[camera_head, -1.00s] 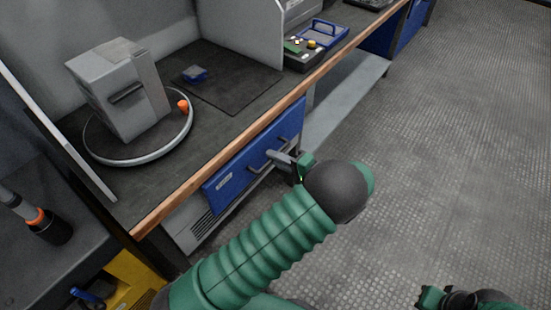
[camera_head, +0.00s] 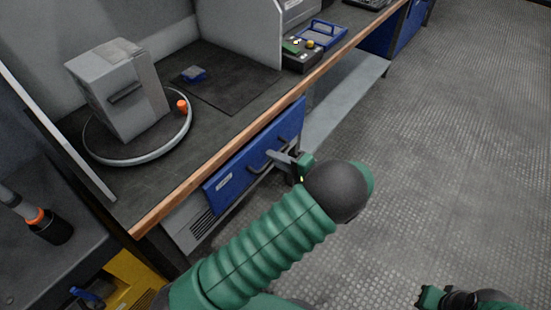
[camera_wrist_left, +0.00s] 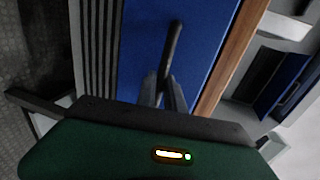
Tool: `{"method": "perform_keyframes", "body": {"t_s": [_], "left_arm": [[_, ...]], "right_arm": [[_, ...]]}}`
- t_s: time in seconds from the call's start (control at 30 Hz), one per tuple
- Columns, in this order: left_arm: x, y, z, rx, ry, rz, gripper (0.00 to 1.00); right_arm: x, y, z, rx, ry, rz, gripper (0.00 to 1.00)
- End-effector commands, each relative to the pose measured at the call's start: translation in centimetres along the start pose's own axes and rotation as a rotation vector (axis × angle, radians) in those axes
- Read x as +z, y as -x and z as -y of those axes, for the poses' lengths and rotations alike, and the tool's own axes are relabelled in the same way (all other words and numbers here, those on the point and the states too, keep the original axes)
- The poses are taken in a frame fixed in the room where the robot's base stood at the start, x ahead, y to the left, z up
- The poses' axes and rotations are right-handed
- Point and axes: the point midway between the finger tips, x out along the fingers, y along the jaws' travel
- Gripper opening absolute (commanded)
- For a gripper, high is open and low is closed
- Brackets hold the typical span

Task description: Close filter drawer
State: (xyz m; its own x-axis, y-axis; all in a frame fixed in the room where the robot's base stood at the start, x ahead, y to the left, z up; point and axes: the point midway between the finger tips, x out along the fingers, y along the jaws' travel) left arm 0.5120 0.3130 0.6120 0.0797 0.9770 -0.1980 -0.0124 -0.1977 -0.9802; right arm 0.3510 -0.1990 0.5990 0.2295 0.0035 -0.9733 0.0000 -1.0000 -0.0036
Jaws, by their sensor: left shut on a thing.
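The drawer has a blue front (camera_head: 238,172) under the workbench, with a small pale label and dark bar handles. Its blue face also shows in the left wrist view (camera_wrist_left: 200,35). My left gripper (camera_head: 279,158) is at the right part of this front, its fingers shut on a dark handle (camera_wrist_left: 173,48). The left wrist view shows the two fingertips (camera_wrist_left: 161,88) closed around the handle's near end. My left forearm hides part of the area below the drawer. A green and black part of my right arm shows at the bottom right; its fingers cannot be made out.
The workbench's wooden edge (camera_head: 220,158) runs just above the drawer. A grey vented panel (camera_head: 190,220) lies below it. A grey box (camera_head: 120,92) stands on a round turntable (camera_head: 95,150) on the bench. The floor (camera_head: 440,150) to the right is clear.

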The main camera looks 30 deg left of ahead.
Motion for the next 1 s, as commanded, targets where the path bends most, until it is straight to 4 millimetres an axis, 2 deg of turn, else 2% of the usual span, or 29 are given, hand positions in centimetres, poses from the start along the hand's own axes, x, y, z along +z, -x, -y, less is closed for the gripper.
{"method": "perform_keyframes", "body": {"t_s": [0.03, 0.27, 0.5, 0.8, 0.83, 0.87, 1.0], "left_arm": [[0.3, 0.0, -0.7, 0.011, -0.008, 0.006, 0.0], [0.4, -0.3, -0.7, 0.011, -0.009, 0.006, 0.0], [0.5, -3.5, 0.1, 0.009, -0.009, 0.01, 0.0], [0.5, -4.2, 0.2, 0.009, -0.007, 0.011, 0.0], [0.5, -4.2, 0.2, 0.009, -0.006, 0.011, 0.15], [0.5, -4.2, 0.2, 0.009, -0.006, 0.011, 0.19], [0.3, -4.1, 0.4, 0.006, -0.004, 0.008, 0.21]], "right_arm": [[0.0, -0.1, 0.0, 0.0, 0.0, 0.0, 0.0], [0.0, 0.0, 0.0, 0.0, 0.0, 0.0, 0.0], [-0.2, 0.7, 0.0, 0.0, 0.0, 0.0, 0.0], [-0.1, 0.6, 0.0, 0.0, 0.0, 0.0, 0.0], [-0.1, 0.6, 0.0, 0.0, 0.0, 0.0, 0.0], [-0.1, 0.6, 0.0, 0.0, 0.0, 0.0, 0.0], [-0.1, 0.6, 0.0, 0.0, 0.0, 0.0, 0.0]]}}
